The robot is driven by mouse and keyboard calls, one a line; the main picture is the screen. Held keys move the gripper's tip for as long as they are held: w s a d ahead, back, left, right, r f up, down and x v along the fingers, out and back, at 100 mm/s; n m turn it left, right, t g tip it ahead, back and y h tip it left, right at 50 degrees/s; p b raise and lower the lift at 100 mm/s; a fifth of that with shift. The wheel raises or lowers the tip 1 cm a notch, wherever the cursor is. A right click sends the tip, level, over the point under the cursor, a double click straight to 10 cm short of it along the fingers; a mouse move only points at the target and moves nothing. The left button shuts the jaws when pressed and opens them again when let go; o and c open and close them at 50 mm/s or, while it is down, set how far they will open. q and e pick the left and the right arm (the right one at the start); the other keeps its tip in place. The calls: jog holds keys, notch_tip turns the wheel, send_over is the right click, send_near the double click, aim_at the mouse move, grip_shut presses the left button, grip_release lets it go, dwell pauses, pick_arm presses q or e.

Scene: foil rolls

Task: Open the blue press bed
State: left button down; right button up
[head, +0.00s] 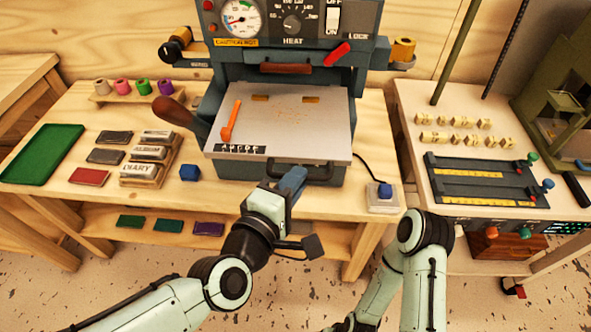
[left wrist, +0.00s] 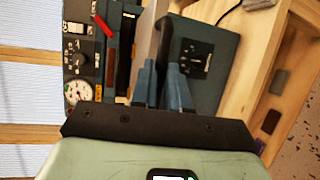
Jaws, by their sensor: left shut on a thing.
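The blue-grey press (head: 320,110) stands at the back middle of the bench. Its bed is a pale metal plate (head: 290,135) sticking out toward me, with a strip of type (head: 240,149) at its front left and an orange tool (head: 231,121) on it. A dark bar handle (head: 322,178) runs along the bed's front. My left gripper (head: 290,184) is at this handle and shut on it. In the left wrist view the two fingers (left wrist: 160,85) straddle the dark handle (left wrist: 163,45) beside the plate's edge. My right gripper is outside the picture; only its arm shows.
A green tray (head: 45,153), foil rolls (head: 122,86) and several type blocks (head: 148,165) stand left of the press. A switch box (head: 384,200) is at the right front. A second table (head: 440,190) holds a black jig (head: 480,180).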

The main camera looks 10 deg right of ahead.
pick_arm(q)
jog(key=shift+s+a, duration=0.1)
jog(key=shift+s, duration=0.35)
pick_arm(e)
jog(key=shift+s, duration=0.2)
pick_arm(q)
jog(key=c, duration=1.1)
grip_release()
jog(key=p+v, duration=0.1)
jog(key=v, duration=1.2)
jog(key=shift+s+a+p, duration=0.1)
jog(key=shift+p, duration=0.25)
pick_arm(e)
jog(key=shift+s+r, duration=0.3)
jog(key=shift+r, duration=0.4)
